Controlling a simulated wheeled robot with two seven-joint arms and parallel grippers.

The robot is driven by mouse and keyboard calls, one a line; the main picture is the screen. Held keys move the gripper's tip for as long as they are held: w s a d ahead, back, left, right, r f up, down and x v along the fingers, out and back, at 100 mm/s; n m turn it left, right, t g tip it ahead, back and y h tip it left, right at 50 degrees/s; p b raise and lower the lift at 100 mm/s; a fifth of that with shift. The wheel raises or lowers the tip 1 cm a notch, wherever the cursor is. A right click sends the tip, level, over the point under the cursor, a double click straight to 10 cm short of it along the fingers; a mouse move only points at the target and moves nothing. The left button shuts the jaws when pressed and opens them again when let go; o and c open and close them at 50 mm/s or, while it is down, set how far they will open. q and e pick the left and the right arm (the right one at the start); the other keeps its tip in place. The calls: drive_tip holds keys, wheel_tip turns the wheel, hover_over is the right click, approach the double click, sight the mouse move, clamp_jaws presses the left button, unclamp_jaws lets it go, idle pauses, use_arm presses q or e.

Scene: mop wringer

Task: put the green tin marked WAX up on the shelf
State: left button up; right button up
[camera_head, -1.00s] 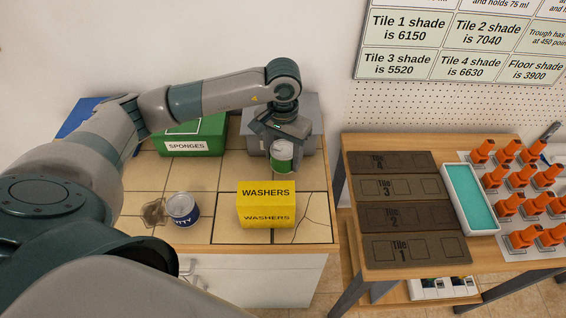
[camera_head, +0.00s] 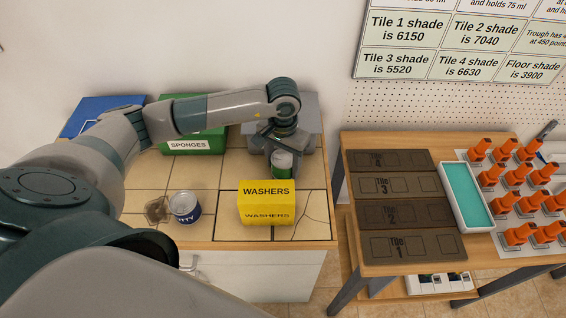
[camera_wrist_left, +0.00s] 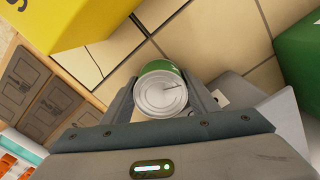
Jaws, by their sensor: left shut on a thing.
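The green tin (camera_head: 282,164) with a pale band and silver lid is upright near the back right of the tiled counter (camera_head: 216,180), just behind the yellow WASHERS box. Its marking cannot be read. My left gripper (camera_head: 280,152) points down from above and is shut on the tin. In the left wrist view, the tin (camera_wrist_left: 161,92) sits between the two fingers (camera_wrist_left: 160,105), its lid facing the camera. I cannot tell whether its base touches the counter. No raised shelf can be made out. My right gripper is out of view.
The yellow WASHERS box (camera_head: 266,203) stands in front of the tin. A blue-labelled tin (camera_head: 185,208) is left of it. The green SPONGES box (camera_head: 195,141) and a grey object (camera_head: 307,132) are behind. A wooden table (camera_head: 400,263) with dark tiles stands right, beyond a gap.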

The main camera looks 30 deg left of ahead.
sight(283, 159)
use_arm(q)
drive_tip(key=o, duration=1.2)
drive_tip(key=shift+r+p, duration=0.2)
drive_tip(key=shift+p, duration=0.15)
wheel_tip(283, 159, up, 10)
drive_tip(key=b, duration=0.5)
drive_tip(key=shift+r, duration=0.15)
drive_tip(key=shift+r+b, duration=0.3)
drive_tip(key=shift+r, duration=0.45)
